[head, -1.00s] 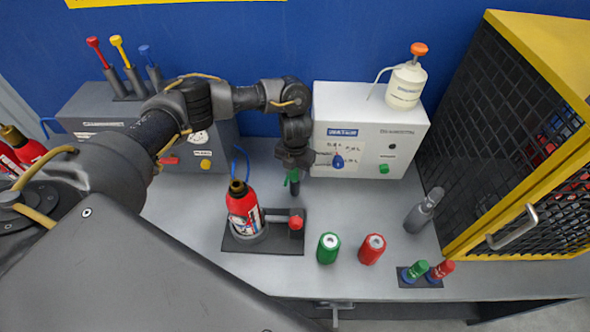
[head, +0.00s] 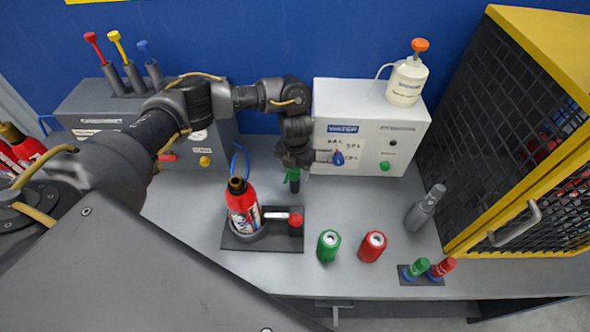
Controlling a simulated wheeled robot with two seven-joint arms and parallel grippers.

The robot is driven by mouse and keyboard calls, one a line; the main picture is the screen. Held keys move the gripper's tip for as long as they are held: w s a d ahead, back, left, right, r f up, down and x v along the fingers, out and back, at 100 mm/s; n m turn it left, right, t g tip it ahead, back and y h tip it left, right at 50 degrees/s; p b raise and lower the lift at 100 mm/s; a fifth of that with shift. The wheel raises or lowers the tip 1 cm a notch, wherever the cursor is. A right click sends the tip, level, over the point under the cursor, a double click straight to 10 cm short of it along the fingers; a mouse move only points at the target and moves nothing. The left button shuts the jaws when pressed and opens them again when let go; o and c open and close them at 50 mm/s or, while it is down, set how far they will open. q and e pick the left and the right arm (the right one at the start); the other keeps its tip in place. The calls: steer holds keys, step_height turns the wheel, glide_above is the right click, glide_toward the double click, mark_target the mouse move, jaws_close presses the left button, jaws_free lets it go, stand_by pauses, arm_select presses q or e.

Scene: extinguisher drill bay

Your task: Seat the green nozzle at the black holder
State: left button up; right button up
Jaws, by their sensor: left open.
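A green nozzle (head: 293,175) stands upright near the back of the bench, in front of the white water box. A short dark cylinder, apparently the black holder (head: 295,187), shows directly below it. They look in line, but I cannot tell how deep the nozzle sits. My left gripper (head: 296,163) is open, pointing down right above the nozzle, and hides its top. I cannot tell whether its fingers touch the nozzle. My right gripper is not in view.
A red extinguisher (head: 242,208) stands on a dark plate (head: 265,245) close in front. The white water box (head: 365,130) is close behind to the right. Green (head: 328,246) and red (head: 372,246) canisters stand at the front. A yellow mesh cabinet (head: 520,130) bounds the right.

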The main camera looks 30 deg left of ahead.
arm_select(q)
step_height(320, 180, up, 11)
steer(key=shift+f+b, duration=0.1)
steer(key=shift+b, duration=0.5)
stand_by(0.7)
